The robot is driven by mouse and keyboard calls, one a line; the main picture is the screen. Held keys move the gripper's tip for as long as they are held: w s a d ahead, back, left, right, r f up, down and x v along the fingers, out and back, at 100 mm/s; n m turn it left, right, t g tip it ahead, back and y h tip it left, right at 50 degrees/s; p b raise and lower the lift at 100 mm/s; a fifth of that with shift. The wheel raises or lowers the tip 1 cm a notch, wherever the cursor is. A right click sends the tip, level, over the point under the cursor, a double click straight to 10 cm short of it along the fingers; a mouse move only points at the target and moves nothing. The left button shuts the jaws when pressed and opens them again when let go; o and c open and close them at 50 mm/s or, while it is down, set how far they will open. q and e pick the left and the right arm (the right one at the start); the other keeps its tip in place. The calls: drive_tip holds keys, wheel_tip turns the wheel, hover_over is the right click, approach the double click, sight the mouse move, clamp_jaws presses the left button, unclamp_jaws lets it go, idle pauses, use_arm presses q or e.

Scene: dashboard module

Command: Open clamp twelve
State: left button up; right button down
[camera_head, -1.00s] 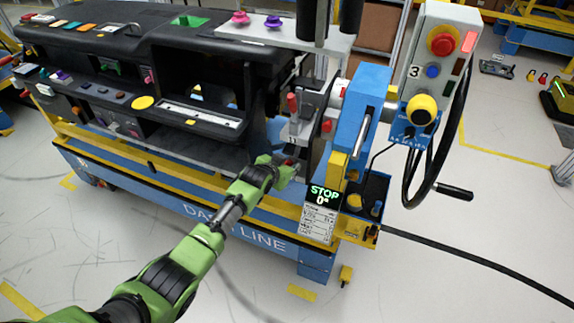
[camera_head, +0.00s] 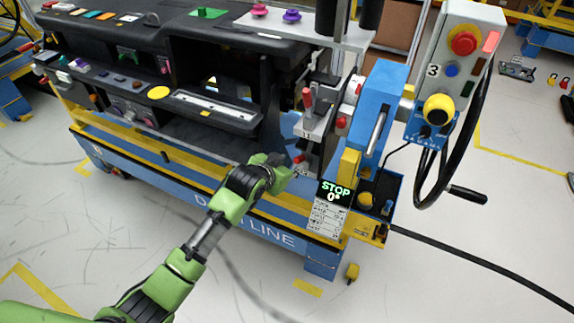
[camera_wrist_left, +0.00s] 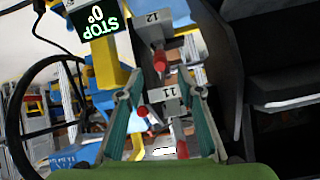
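Clamp twelve (camera_wrist_left: 153,18) shows in the left wrist view as a grey block marked 12 with a red-tipped handle (camera_wrist_left: 159,62). In the head view clamp twelve (camera_head: 301,172) is small and partly hidden, just right of my left gripper (camera_head: 282,170). Clamp eleven (camera_head: 309,132) stands above it there, with a red handle. Clamp eleven also shows between my left fingers in the wrist view (camera_wrist_left: 168,96). My left gripper (camera_wrist_left: 158,84) is open, its fingers spread apart, and seems to hold nothing. My right gripper is not in view.
A black dashboard (camera_head: 215,118) lies left of the clamps on a blue and yellow frame (camera_head: 190,187). Open floor lies in front.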

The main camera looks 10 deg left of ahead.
use_arm(q)
drive_tip(key=shift+s+a+r, duration=0.1)
drive_tip(key=shift+s+r, duration=0.2)
drive_tip(key=shift+s, duration=0.1)
